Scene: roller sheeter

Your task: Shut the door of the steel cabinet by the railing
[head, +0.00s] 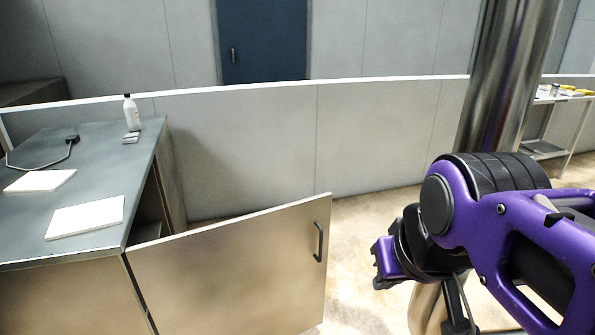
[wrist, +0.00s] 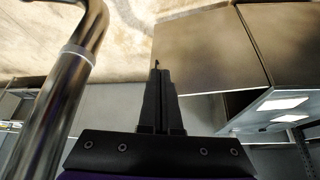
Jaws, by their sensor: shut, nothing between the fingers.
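The steel cabinet (head: 85,305) stands at the left in the head view. Its door (head: 230,270) is swung wide open to the right, with a dark bar handle (head: 319,242) near its free edge. A dark gap shows between the top and the door. The door also fills the upper middle of the wrist view (wrist: 205,45). My gripper (wrist: 159,72) is shut and empty, its fingertips overlapping the door's free edge in that view. I cannot tell whether they touch it. In the head view my purple arm is right of the door and the fingers are not clear.
Thick polished steel tubing (head: 505,80) rises close to my arm; it also shows at the left in the wrist view (wrist: 65,95). A low grey partition (head: 250,150) runs behind. White sheets (head: 85,217) and a bottle (head: 131,113) are on the cabinet. Bare floor lies right of the door.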

